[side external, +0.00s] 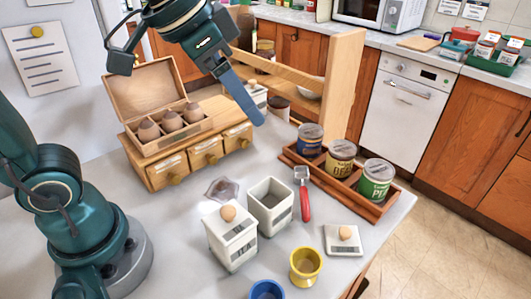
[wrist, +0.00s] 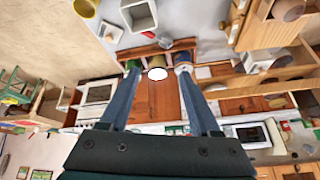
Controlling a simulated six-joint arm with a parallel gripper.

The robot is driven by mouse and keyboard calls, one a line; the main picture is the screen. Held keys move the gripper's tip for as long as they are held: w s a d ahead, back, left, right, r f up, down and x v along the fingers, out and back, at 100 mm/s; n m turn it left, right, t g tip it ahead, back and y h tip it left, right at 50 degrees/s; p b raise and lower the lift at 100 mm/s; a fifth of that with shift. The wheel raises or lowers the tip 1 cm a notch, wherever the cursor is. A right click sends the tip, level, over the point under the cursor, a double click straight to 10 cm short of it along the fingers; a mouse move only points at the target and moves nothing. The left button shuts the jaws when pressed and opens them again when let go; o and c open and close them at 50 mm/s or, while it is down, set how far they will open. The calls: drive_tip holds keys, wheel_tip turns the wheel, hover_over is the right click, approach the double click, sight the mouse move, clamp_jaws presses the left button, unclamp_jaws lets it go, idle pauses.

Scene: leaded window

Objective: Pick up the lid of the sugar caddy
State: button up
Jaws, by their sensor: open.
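A flat white lid (side external: 343,239) with a round wooden knob lies on the grey worktop at the front right; it also shows in the wrist view (wrist: 110,32). An open white caddy (side external: 270,206) stands without a lid left of it, and its top shows in the wrist view (wrist: 139,16). I cannot read its label. Beside it stands a white TEA caddy (side external: 231,242) with its knobbed lid on. My gripper (side external: 259,120) is high above the worktop, behind and well away from the lid. In the wrist view my gripper (wrist: 158,68) has its blue fingers wide apart, with nothing held.
A red-handled tool (side external: 304,195) lies between the open caddy and a wooden tray (side external: 325,182) of tins. A yellow cup (side external: 305,267) and a blue cup (side external: 267,290) stand at the front. Wooden drawers (side external: 160,173) and a wooden shelf (side external: 341,90) stand behind.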

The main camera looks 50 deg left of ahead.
drive_tip(key=w+d+f+m+g, duration=0.1)
drive_tip(key=w+d+f+m, duration=0.1)
drive_tip(key=w+d, duration=0.35)
drive_tip(key=m+g, duration=0.3)
hover_over(346, 230)
drive_tip(key=a, duration=0.1)
wheel_tip(346, 230, down, 12)
drive_tip(key=shift+g, duration=0.3)
drive_tip(key=f, duration=0.5)
drive_tip(key=shift+s+d+f, duration=0.2)
drive_tip(key=shift+d+f, duration=0.2)
drive_tip(key=shift+f, duration=0.45)
drive_tip(key=shift+w, duration=0.1)
drive_tip(key=shift+c, duration=0.3)
clamp_jaws()
